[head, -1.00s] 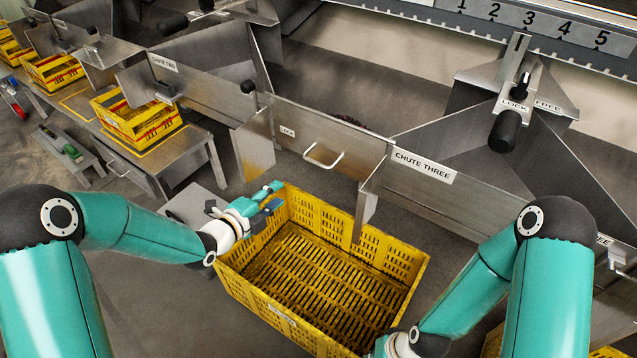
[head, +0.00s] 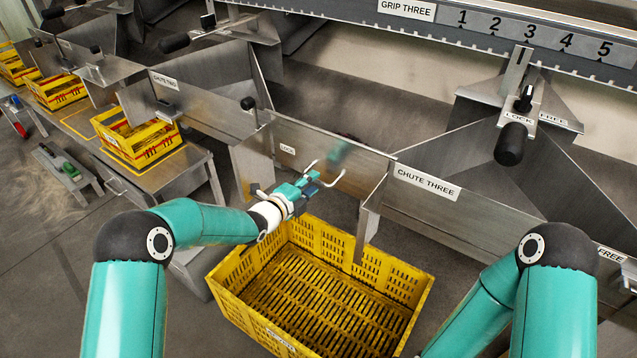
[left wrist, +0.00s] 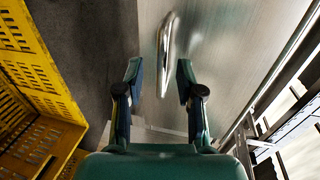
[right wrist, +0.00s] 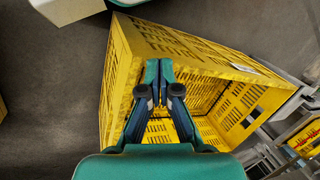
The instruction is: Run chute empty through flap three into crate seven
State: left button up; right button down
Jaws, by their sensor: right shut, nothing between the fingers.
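The steel flap (head: 325,160) with its bar handle (head: 325,174) closes the chute beside the CHUTE THREE label (head: 425,183). My left gripper (head: 305,183) is at the handle in the head view. In the left wrist view the handle (left wrist: 165,55) lies ahead, between the open fingers (left wrist: 157,80), and nothing is gripped. An empty yellow crate (head: 232,283) stands below the flap; its number is not readable. My right gripper (right wrist: 158,72) is shut and empty, with the yellow crate (right wrist: 125,75) beyond it in the right wrist view; the head view does not show it.
A black-knobbed lever (head: 511,140) marked LOCK and FREE stands above chute three. Another yellow crate (head: 125,150) sits on a bench (head: 180,172) at left. Numbers 1 to 5 mark the rail (head: 535,35).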

pick_arm(q)
jog(key=shift+x, duration=1.2)
grip_shut()
jog(key=shift+f, duration=0.1)
